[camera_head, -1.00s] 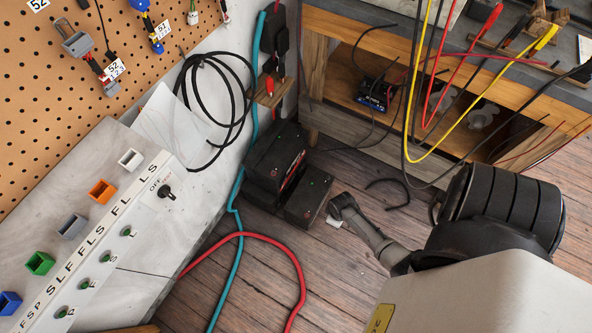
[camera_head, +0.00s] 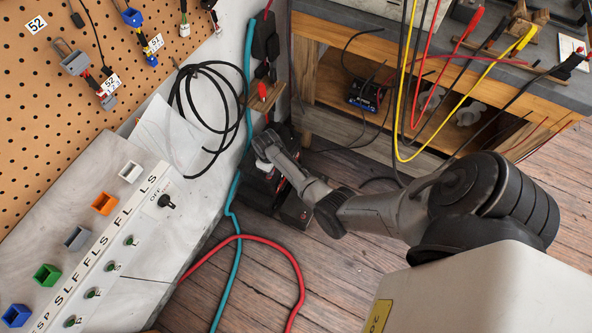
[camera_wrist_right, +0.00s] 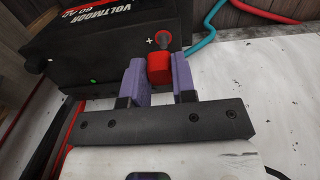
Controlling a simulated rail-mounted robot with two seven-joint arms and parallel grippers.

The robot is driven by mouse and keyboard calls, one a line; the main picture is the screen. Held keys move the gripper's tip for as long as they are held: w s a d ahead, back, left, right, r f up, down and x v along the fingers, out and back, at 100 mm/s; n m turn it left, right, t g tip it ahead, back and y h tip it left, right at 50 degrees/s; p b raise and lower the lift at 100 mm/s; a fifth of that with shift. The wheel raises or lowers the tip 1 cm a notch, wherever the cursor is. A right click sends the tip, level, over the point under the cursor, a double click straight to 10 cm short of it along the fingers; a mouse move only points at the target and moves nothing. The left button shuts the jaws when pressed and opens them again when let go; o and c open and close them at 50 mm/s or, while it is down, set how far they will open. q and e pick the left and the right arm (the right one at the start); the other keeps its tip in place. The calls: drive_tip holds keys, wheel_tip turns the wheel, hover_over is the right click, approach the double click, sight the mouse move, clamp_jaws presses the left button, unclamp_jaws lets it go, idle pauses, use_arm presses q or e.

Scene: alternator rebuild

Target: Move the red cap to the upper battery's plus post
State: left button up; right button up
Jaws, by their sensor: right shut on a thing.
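The red cap (camera_wrist_right: 159,69) is between the purple fingers of my right gripper (camera_wrist_right: 158,78), shut on it. In the right wrist view the cap is just in front of a post (camera_wrist_right: 162,39) marked with a plus on the black Voltmoor battery (camera_wrist_right: 110,38). I cannot tell whether cap and post touch. In the head view my right arm reaches over the upper battery (camera_head: 257,188) and covers much of it; the gripper's fingers cannot be made out there. A lower black battery (camera_head: 294,212) stands in front of it. My left gripper is not in view.
A teal hose (camera_head: 236,192) runs beside the batteries, and a red cable (camera_head: 290,258) loops over the floor. A black cable coil (camera_head: 178,98) hangs on the wall. A switch panel (camera_head: 95,265) stands at left, a workbench (camera_head: 350,35) at the back.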

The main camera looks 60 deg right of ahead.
drive_tip(key=w+r, duration=0.5)
drive_tip(key=w, duration=0.2)
drive_tip(key=s+f+m+p, duration=0.1)
drive_tip(key=s+f+m, duration=0.2)
drive_tip(key=s+f, duration=0.1)
drive_tip(key=shift+s+a+f+m, duration=0.1)
drive_tip(key=shift+s+f+m, duration=0.2)
drive_tip(key=shift+s+f, duration=0.15)
drive_tip(key=shift+s+m, duration=0.2)
drive_tip(key=shift+m, duration=1)
drive_tip(key=shift+f+b, duration=0.85)
drive_tip(key=shift+b, duration=0.2)
wheel_tip(320, 180, down, 3)
drive_tip(key=b, duration=0.3)
drive_tip(key=shift+s+b, duration=0.1)
drive_tip(key=shift+b, duration=0.2)
drive_tip(key=shift+r, duration=0.1)
